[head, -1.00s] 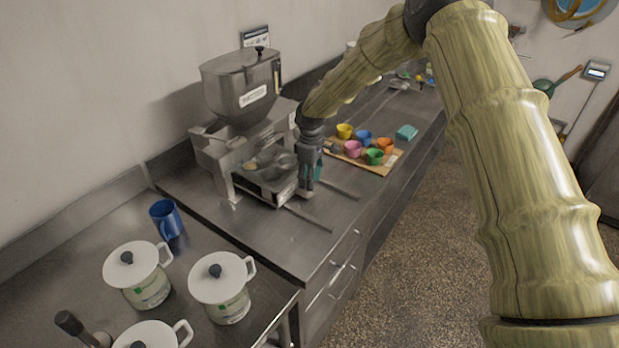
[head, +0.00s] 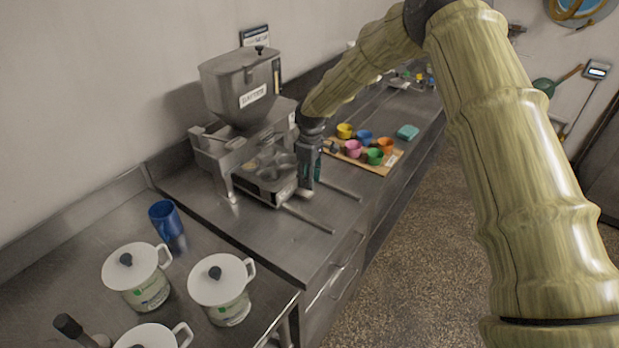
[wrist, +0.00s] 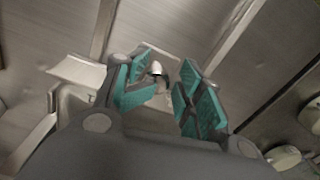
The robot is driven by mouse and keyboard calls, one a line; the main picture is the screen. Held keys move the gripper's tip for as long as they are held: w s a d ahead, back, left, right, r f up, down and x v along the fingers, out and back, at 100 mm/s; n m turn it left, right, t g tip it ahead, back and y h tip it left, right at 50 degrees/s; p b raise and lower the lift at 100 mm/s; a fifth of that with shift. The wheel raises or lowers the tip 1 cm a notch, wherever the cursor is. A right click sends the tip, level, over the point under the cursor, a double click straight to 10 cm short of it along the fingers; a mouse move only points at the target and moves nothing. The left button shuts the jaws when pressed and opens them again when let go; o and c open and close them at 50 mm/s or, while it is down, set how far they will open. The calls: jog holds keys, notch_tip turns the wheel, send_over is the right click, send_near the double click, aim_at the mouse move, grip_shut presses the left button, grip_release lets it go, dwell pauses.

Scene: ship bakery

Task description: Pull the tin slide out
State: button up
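The tin slide (head: 270,196) is a shallow metal tray with round cups, under the grey hopper machine (head: 239,88). Two metal rails (head: 308,218) stick out from the machine over the counter on either side of its front. My gripper (head: 308,186) points down at the slide's front right edge in the head view. In the wrist view my gripper (wrist: 166,90) has its teal finger pads apart. A small white and dark knob-like part (wrist: 157,70) shows between them. I cannot tell whether the pads touch it, and my gripper hides part of the slide's front.
A wooden board (head: 377,167) with several coloured cups lies behind my gripper, with a teal block (head: 407,132) nearby. A blue mug (head: 166,219) and white lidded pots (head: 221,282) stand at the front left. The counter in front of the rails is clear.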

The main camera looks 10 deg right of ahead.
notch_tip(320, 180, up, 12)
jog(key=p, duration=0.6)
jog(key=shift+w+d, duration=0.2)
dwell(1.0)
dwell(0.3)
notch_tip(320, 180, up, 12)
jog(key=shift+w+d, duration=0.15)
jog(key=shift+w, duration=0.1)
dwell(0.5)
dwell(0.4)
